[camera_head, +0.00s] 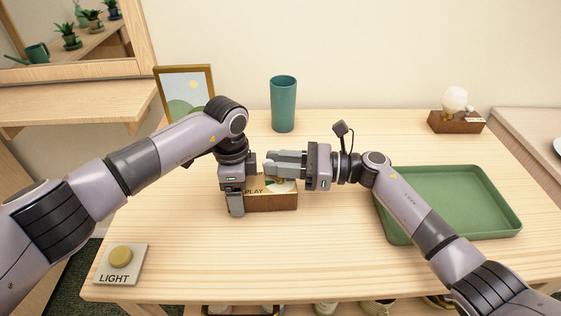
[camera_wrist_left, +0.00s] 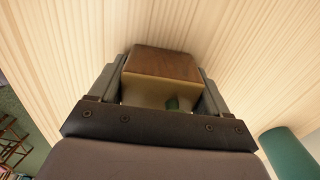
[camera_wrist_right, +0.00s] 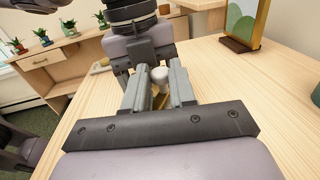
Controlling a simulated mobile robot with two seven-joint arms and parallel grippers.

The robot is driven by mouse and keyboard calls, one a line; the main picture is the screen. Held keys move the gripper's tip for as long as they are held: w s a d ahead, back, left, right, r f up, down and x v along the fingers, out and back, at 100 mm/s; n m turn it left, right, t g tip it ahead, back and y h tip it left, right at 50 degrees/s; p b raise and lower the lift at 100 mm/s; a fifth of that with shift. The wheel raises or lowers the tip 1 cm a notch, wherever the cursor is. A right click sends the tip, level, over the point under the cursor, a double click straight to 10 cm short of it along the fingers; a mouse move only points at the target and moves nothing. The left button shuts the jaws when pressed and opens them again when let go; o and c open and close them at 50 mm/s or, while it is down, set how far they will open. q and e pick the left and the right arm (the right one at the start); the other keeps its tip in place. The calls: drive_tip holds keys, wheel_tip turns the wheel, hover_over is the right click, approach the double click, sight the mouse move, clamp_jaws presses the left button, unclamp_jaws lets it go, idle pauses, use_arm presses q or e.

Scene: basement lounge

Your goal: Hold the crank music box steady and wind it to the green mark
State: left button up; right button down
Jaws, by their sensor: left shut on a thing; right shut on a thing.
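My left gripper (camera_head: 242,190) is shut on the box. In the left wrist view, the box (camera_wrist_left: 163,65) sits between both fingers, with a dark green patch on its cream side. My right gripper (camera_head: 270,164) reaches in from the right, above the box. In the right wrist view, its fingers are closed on the pale rounded crank knob (camera_wrist_right: 160,76). The grippers hide the crank arm and much of the face; I cannot tell where the crank points.
A green tray (camera_head: 480,232) lies at the right, partly under my right arm. A teal cup (camera_head: 283,104) and a picture frame (camera_head: 184,88) stand behind the box. A lamp on a wooden base (camera_head: 456,122) is at back right. A LIGHT button (camera_head: 121,262) is front left.

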drive_tip(key=shift+a+f+n+g, duration=0.1)
drive_tip(key=shift+n+g, duration=0.4)
drive_tip(key=shift+g, duration=0.4)
drive_tip(key=shift+a+f+n+g, duration=0.1)
drive_tip(key=shift+n+g, duration=0.4)
drive_tip(key=shift+g, duration=0.4)
drive_tip(key=shift+s+d+n+g, duration=0.1)
drive_tip(key=shift+n+g, duration=0.3)
drive_tip(key=c, duration=1)
unclamp_jaws()
drive_tip(key=shift+r, duration=0.1)
drive_tip(key=shift+d, duration=0.1)
drive_tip(key=shift+d, duration=0.35)
drive_tip(key=d, duration=0.7)
drive_tip(key=w+d, duration=0.1)
drive_tip(key=d, duration=0.3)
